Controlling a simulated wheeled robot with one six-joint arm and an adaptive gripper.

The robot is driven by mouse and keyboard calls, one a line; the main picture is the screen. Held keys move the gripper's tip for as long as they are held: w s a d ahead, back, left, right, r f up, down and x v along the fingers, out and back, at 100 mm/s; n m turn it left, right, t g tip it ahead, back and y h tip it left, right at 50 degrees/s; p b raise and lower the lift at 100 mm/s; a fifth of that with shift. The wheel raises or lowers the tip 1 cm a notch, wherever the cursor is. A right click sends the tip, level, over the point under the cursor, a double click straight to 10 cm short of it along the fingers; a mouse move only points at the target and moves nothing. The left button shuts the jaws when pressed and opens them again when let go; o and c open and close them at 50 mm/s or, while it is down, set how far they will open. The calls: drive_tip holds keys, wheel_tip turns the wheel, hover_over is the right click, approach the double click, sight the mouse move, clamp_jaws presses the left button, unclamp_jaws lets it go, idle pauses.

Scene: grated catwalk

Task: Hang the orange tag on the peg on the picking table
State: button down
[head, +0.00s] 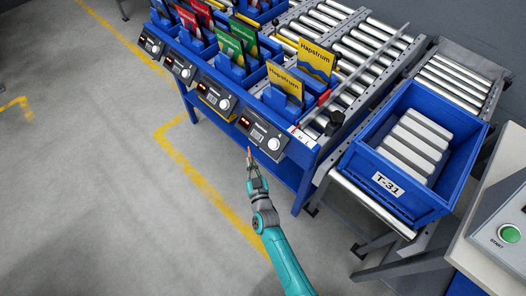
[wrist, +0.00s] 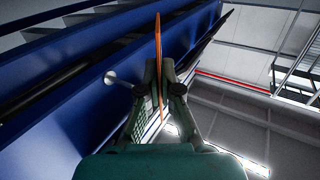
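My gripper (head: 253,168) is in front of the blue picking table (head: 312,158), near its right front corner. In the wrist view my gripper (wrist: 159,75) is shut on the thin orange tag (wrist: 158,38), seen nearly edge-on and pointing away from the fingers. The tag (head: 249,154) shows as a small orange sliver in the head view. A pale metal peg (wrist: 122,82) with a round end stands out from the blue table side in the wrist view, left of my fingers. The tag and peg look apart. I cannot make out the peg in the head view.
Control boxes (head: 264,136) line the table's front edge, with yellow Hapstrum packs (head: 315,60) in holders behind. A blue T-31 crate (head: 425,205) stands on a roller conveyor to the right. A panel with a green start button (head: 509,233) is at far right. The floor at left is clear.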

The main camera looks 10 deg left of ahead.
drive_tip(key=shift+s+a, duration=0.45)
drive_tip(key=shift+s, duration=0.15)
idle(0.7)
